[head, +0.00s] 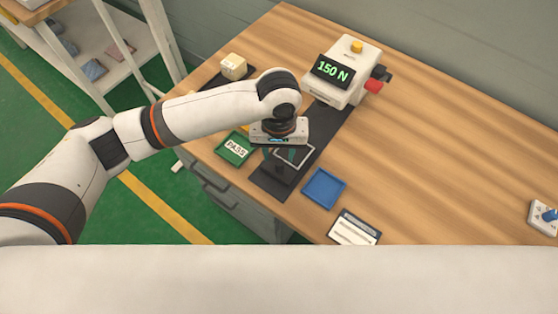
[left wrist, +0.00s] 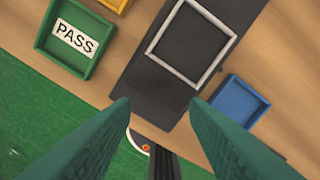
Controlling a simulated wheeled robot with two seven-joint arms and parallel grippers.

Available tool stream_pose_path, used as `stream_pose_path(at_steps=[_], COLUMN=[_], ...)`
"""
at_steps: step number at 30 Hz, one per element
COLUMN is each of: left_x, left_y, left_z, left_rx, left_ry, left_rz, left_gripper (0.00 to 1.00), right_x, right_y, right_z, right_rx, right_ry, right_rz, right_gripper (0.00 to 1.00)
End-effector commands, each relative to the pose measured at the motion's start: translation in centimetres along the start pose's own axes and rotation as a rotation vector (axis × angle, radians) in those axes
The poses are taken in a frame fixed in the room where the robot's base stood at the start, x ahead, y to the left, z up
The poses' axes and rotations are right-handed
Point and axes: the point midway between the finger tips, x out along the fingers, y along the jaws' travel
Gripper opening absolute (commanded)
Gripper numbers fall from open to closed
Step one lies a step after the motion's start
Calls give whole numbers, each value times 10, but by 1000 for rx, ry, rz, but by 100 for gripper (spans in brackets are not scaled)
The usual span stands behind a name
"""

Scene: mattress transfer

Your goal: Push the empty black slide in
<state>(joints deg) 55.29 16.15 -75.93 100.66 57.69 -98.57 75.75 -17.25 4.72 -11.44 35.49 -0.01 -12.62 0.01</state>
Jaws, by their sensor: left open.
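The black slide (head: 270,184) lies out at the near end of a dark track under the tester (head: 343,72), whose display reads 150 N. A light square frame on the slide (left wrist: 190,42) encloses only bare dark surface. My left gripper (head: 280,157) hangs above the slide's near part and partly hides it. In the left wrist view its green fingers (left wrist: 160,103) are open, with nothing between the tips. A narrow dark bar (left wrist: 163,160) shows between the fingers, below the slide's edge. My right gripper is not in view.
A green PASS tray (head: 236,148) lies left of the slide and a blue tray (head: 324,188) right of it. A yellow tray (left wrist: 112,3) shows partly. A pale block (head: 233,66) sits farther back. A white card (head: 354,228) lies near the table's front edge. The table's right side is mostly clear.

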Motion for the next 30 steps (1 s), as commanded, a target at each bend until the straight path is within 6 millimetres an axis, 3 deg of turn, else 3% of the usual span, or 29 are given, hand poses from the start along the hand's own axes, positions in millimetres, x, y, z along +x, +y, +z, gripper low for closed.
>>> stream_pose_path(at_steps=[3,9,21,29,30], left_x=[23,48,57,56,56], left_y=[0,0,0,0,0], left_z=[0,0,0,0,0], left_rx=[0,0,3,2,2], left_ry=[2,0,-2,-2,-2], left_rz=[2,0,-2,-2,-2], left_gripper=[41,41,41,1,0], right_x=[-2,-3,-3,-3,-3], right_y=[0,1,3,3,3], right_z=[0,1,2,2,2], right_rx=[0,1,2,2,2], right_ry=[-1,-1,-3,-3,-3], right_rz=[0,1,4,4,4], right_gripper=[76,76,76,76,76])
